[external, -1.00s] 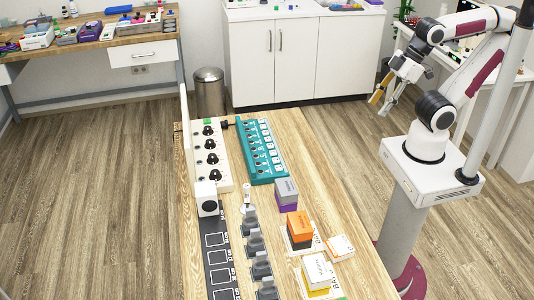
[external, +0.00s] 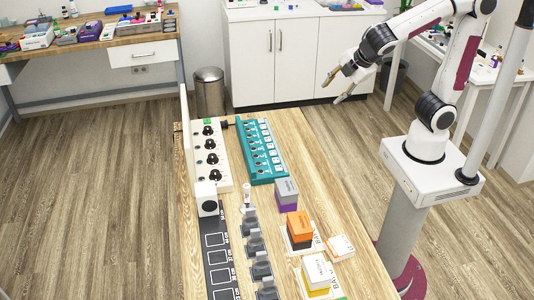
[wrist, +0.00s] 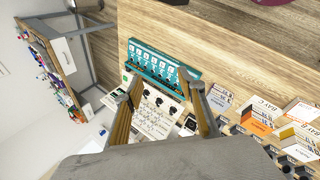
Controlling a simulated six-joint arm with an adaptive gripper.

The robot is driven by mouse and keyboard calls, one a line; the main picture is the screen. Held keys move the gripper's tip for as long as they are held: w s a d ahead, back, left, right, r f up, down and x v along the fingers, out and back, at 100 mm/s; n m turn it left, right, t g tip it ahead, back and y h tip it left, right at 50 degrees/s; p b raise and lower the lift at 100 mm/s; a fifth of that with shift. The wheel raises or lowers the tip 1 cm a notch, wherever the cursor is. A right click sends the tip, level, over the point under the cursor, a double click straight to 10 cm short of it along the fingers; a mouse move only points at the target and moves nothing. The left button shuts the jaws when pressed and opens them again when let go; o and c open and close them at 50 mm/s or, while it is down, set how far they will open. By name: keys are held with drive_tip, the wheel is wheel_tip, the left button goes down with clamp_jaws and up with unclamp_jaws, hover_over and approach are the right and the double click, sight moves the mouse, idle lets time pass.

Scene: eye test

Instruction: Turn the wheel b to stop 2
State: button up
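A white panel (external: 222,165) with a row of several black wheels stands at the left of the wooden table. One is the top wheel (external: 208,130), and another is the second wheel (external: 210,145). The letters are too small to read, so I cannot tell which is wheel b or where its stops lie. In the wrist view the white panel (wrist: 152,122) shows between my fingers, partly hidden. My gripper (external: 334,89) is open and empty, high up to the right of the panel and well apart from it. Its two fingers also show spread in the wrist view (wrist: 162,77).
A teal switch box (external: 262,152) stands just right of the panel. A white block with a black button (external: 207,200), grey clips (external: 256,243) and stacked boxes (external: 300,226) stand nearer. The table's far right is bare.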

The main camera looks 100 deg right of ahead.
drive_tip(key=w+d+f+n+h, duration=0.2)
drive_tip(key=w+n, duration=0.1)
drive_tip(key=w, duration=0.4)
drive_tip(key=w+d+f+n+t+h, duration=0.1)
drive_tip(key=w+d+f+n, duration=0.1)
drive_tip(key=w+d+n, duration=0.3)
drive_tip(key=w+f+n+h, duration=0.2)
drive_tip(key=w+f, duration=0.1)
drive_tip(key=w, duration=0.5)
drive_tip(key=n+t+y, duration=0.1)
drive_tip(key=n+t, duration=0.4)
drive_tip(key=n, duration=0.6)
approach(213, 156)
drive_tip(key=shift+w+d+f, duration=0.3)
drive_tip(key=shift+d, duration=0.05)
drive_tip(key=shift+d, duration=0.1)
drive_tip(key=shift+x, duration=3.85)
drive_tip(key=shift+w, duration=0.1)
